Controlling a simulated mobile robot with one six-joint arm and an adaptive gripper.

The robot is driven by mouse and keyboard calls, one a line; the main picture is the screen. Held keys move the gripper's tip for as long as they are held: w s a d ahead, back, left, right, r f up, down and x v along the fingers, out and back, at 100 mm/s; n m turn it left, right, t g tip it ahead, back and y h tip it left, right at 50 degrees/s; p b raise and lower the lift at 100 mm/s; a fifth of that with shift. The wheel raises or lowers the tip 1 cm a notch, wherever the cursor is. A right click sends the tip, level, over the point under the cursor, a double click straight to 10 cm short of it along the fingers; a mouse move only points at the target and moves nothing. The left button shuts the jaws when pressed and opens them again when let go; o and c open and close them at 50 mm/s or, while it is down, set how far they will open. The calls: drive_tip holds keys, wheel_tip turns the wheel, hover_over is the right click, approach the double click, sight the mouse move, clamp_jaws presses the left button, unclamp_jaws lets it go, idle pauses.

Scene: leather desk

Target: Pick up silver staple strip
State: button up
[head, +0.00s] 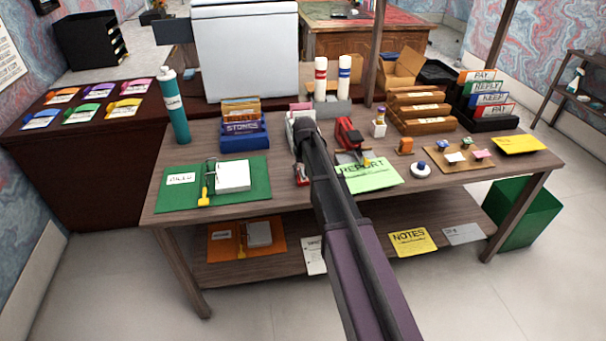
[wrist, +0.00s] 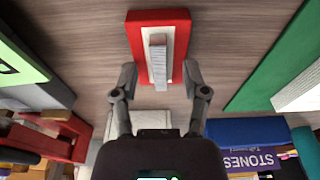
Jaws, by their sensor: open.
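The silver staple strip (wrist: 159,62) shows in the wrist view as a ridged grey bar. It lies over a pale panel on a red base (wrist: 137,38) on the wooden desk. My gripper (wrist: 160,76) is open, its two fingers apart on either side of the strip's near end. The frame does not show whether the fingers touch it or how high they are. In the head view, part of a small red object (head: 301,174) shows left of my arm, seemingly the same base. My arm hides the gripper and strip there.
A green folder (head: 258,181) lies left and a green REPORT sheet (head: 372,178) right. A blue STONES box (head: 244,138) and a red stapler-like object (head: 347,132) stand behind. A round white item (head: 421,170) is farther right. Bare wood (wrist: 85,30) surrounds the red base.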

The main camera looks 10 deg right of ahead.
clamp_jaws()
drive_tip(key=shift+r, duration=0.2)
idle(0.3)
wheel_tip(320, 180, up, 4)
drive_tip(key=p, duration=0.4)
drive_tip(key=shift+f, duration=0.2)
drive_tip(key=s+r+p, duration=0.1)
drive_tip(key=s, duration=1.5)
drive_tip(key=shift+a, duration=0.2)
